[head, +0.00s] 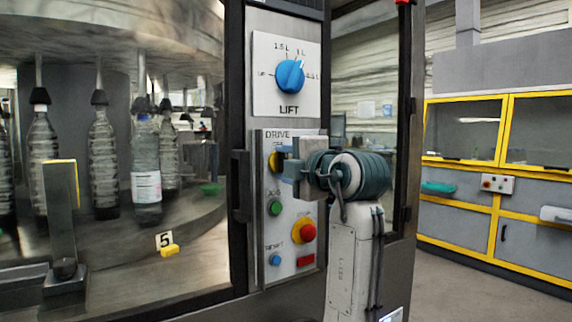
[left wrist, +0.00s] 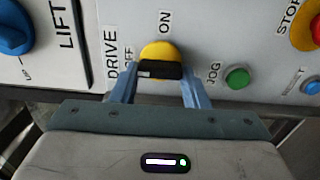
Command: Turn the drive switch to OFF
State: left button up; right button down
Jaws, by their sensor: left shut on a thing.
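The DRIVE switch is a yellow round knob with a black bar handle; it shows in the left wrist view (left wrist: 160,52) and, partly hidden by my gripper, in the head view (head: 273,162). My left gripper (head: 288,165) is at the switch, its blue fingers on both ends of the black handle (left wrist: 160,69), shut on it. In the left wrist view the handle lies left to right, its left end toward the OFF label; ON is printed above the knob. My right gripper is not in view.
Around the switch are the blue LIFT dial (head: 290,76), the green JOG button (head: 275,208), the red STOP button (head: 304,231) and a blue RESET button (head: 275,260). A black door handle (head: 240,186) is left of the panel.

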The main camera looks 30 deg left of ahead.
pick_arm(q)
jog(key=o, duration=0.8)
jog(key=shift+r, duration=0.2)
jog(key=shift+o, duration=0.9)
jog(key=shift+w+a+f, duration=0.1)
jog(key=shift+f, duration=0.05)
